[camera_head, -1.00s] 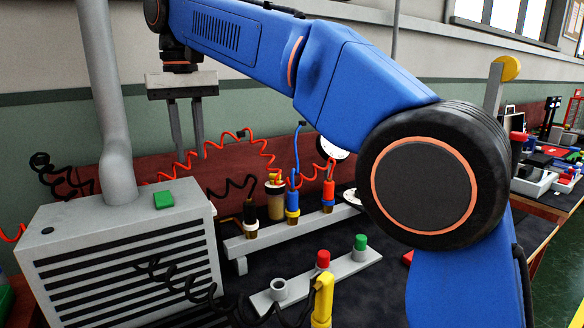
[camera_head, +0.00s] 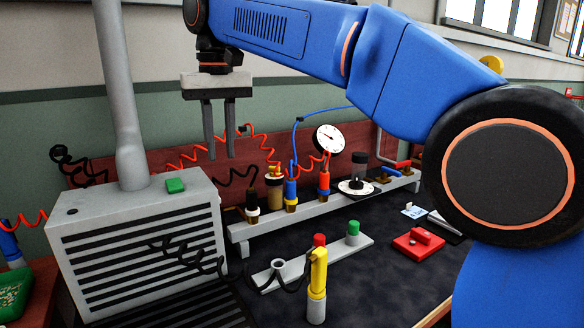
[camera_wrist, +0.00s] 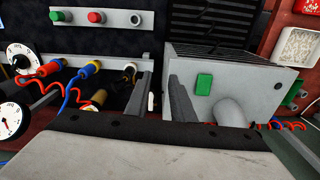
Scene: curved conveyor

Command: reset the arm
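My gripper (camera_head: 219,130) hangs from my blue arm at the upper left of the head view, fingers pointing down. The two fingers are apart with a gap between them and nothing in it. It hangs above and behind the grey vented box (camera_head: 195,209), clear of it. In the wrist view the fingers (camera_wrist: 157,98) show at the middle, with the grey box and its green block (camera_wrist: 204,84) just to the right.
A grey rail (camera_head: 330,207) holds several coloured connectors and a round gauge (camera_head: 329,139). In front stand a bar with red and green caps (camera_head: 353,228) and a yellow tool (camera_head: 318,270). A red block (camera_head: 418,243) lies right. A grey pipe (camera_head: 117,90) rises from the box.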

